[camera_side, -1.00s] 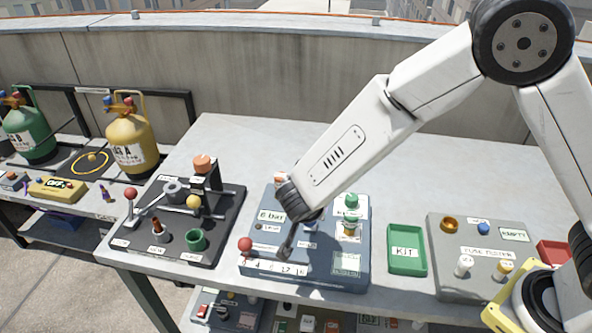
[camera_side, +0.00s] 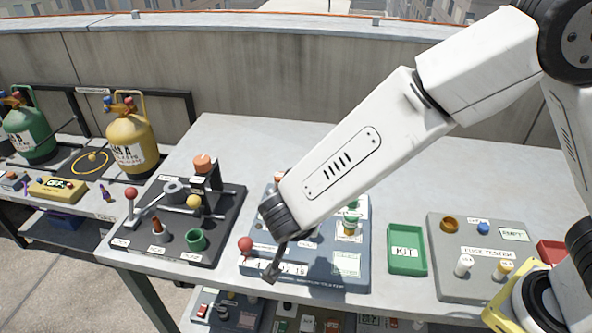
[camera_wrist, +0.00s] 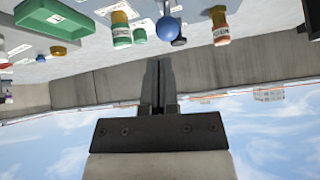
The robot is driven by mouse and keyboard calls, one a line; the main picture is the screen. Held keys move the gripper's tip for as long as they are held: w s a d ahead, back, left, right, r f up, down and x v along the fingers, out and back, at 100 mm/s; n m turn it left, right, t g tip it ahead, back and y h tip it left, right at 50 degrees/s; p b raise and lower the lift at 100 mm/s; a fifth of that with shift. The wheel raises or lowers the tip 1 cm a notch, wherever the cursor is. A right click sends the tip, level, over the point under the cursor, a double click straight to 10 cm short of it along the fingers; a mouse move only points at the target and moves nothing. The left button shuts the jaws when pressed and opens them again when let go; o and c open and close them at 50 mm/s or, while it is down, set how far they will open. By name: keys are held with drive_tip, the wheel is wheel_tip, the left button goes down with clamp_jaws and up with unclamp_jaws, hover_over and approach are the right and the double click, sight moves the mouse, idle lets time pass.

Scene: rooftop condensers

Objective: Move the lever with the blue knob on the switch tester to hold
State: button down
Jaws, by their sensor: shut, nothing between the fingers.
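The switch tester (camera_side: 345,283) is a blue-grey panel on the table, partly hidden behind my arm in the side view. A red ball knob (camera_side: 245,244) stands at its front left. The blue knob (camera_wrist: 168,28) shows as a ball near the top of the wrist view; I cannot make it out in the side view, nor tell its lever's setting. My gripper (camera_side: 270,273) is shut and empty, low over the tester's front edge beside a strip of number labels. Its closed fingers (camera_wrist: 158,70) show in the wrist view, apart in the picture from the blue knob.
A dark board (camera_side: 225,235) with a red knob, posts and a green cup stands left of the tester. A green KIT tray (camera_side: 407,268) and a grey fuse tester (camera_side: 445,285) stand to the right. The table behind is clear.

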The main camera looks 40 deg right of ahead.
drive_tip(key=shift+s+a+r, duration=0.5)
drive_tip(key=shift+a, duration=0.05)
drive_tip(key=s+d+n+g+y, duration=0.1)
drive_tip(key=s+d+n+y, duration=0.2)
drive_tip(key=d, duration=0.7)
drive_tip(key=s+d+n+g+y, duration=0.1)
drive_tip(key=s+d+n+y, duration=0.2)
drive_tip(key=s+d+n, duration=0.2)
drive_tip(key=shift+s+d+r+n, duration=0.3)
drive_tip(key=shift+d+n, duration=1.4)
drive_tip(key=shift+d, duration=1.25)
